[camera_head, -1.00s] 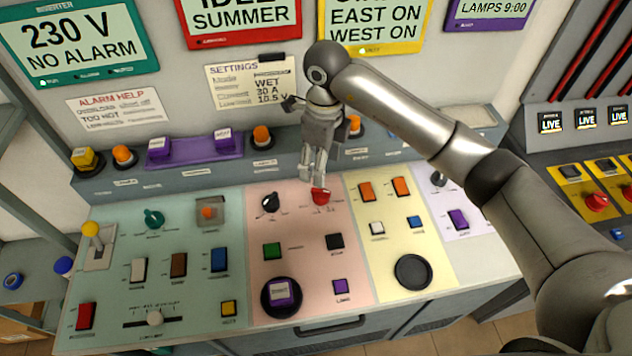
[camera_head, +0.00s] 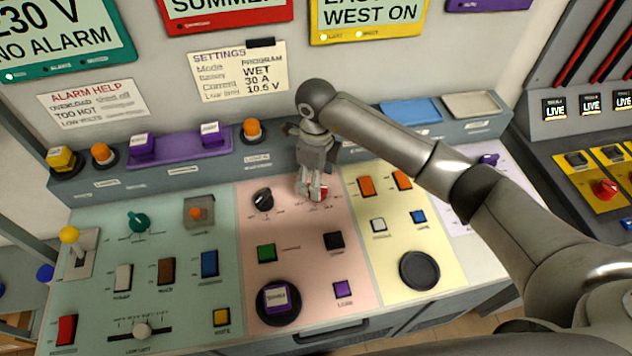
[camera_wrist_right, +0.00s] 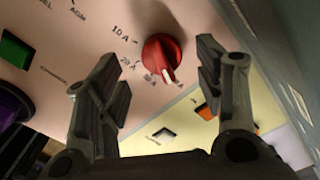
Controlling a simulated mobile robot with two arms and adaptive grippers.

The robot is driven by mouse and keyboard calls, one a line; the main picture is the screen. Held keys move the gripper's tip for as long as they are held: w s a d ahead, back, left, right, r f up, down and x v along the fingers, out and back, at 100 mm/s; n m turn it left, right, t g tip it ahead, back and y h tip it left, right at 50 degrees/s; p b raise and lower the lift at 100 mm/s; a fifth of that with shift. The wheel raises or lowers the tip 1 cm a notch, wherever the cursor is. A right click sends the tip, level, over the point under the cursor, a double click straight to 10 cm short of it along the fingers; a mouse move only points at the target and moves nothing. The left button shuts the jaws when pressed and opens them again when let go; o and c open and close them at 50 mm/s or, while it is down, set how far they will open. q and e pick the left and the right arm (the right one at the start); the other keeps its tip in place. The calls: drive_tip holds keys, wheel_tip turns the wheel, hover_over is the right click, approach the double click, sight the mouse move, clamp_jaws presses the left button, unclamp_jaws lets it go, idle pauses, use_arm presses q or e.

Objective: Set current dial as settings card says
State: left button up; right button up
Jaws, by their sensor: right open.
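The settings card (camera_head: 240,76) on the back wall reads WET, 30 A and 10.5 V, with 30 A beside Current. The red current dial (camera_head: 320,193) is on the pink panel, partly hidden by my right gripper (camera_head: 311,192) just over it. In the right wrist view the red dial (camera_wrist_right: 164,55) shows between the two open fingertips, with no clear contact. Its white mark points toward the picture's bottom, near the third and fourth labels of the scale; 10 A and 20 A are higher up the arc. My left gripper is not in view.
A black dial (camera_head: 263,199) sits left of the red dial. A green button (camera_head: 266,253) and a black button (camera_head: 333,241) lie nearer. Orange switches (camera_head: 366,186) stand close on the right. A raised ledge (camera_head: 180,184) runs behind the panels.

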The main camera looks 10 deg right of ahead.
drive_tip(key=shift+f+p, duration=0.35)
drive_tip(key=shift+f, duration=1.65)
drive_tip(key=shift+w, duration=0.1)
drive_tip(key=c, duration=1)
drive_tip(key=shift+m, duration=0.4)
drive_tip(key=m+b, duration=0.2)
drive_tip(key=shift+f+m, duration=0.1)
drive_tip(key=shift+m, duration=0.3)
drive_tip(key=m+b, duration=0.1)
drive_tip(key=m, duration=0.4)
drive_tip(key=shift+w+d+b, duration=0.1)
drive_tip(key=shift+d+b, duration=0.05)
drive_tip(key=shift+b, duration=0.25)
